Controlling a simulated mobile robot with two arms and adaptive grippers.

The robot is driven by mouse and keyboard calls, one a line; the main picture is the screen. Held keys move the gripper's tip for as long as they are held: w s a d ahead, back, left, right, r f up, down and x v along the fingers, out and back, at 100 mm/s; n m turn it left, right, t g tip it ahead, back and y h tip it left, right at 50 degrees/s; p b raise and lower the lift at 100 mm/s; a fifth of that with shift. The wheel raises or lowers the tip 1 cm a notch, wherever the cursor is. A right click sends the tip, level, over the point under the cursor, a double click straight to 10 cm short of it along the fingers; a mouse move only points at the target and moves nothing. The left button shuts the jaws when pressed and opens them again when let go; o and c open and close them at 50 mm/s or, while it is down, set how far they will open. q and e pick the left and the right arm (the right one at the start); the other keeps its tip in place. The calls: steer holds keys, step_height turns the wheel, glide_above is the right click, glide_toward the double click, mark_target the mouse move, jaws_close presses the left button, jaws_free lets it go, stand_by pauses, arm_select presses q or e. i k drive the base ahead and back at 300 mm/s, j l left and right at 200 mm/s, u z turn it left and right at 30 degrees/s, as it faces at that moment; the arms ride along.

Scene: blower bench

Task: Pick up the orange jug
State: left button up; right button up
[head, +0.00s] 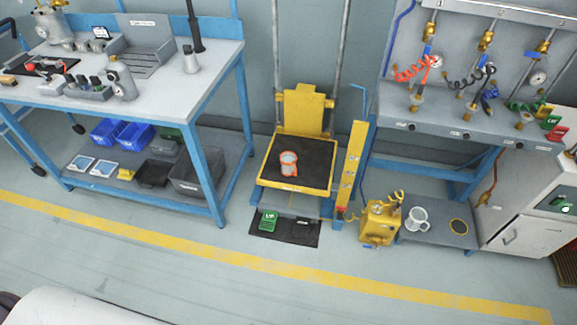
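A small orange jug (288,169) stands on the black top of a yellow lift platform (284,187), in the middle of the head view. It has an orange rim and base with a paler grey-white middle. Nothing touches it except the platform under it. Neither of my grippers shows in the head view, so their state is hidden.
A blue-framed workbench (205,62) with tools and bins stands at the left. At the right are a gas panel bench (455,130), a yellow canister (380,222) and a white jug (416,218) on a low shelf. The floor in front (250,285) is clear.

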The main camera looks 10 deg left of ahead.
mark_target(287, 159)
steer(key=u, duration=1.2)
steer(key=i+j+z, duration=0.4)
steer(key=i, duration=0.4)
steer(key=i+j+z, duration=0.35)
steer(key=i+j, duration=0.4)
steer(key=j, duration=0.1)
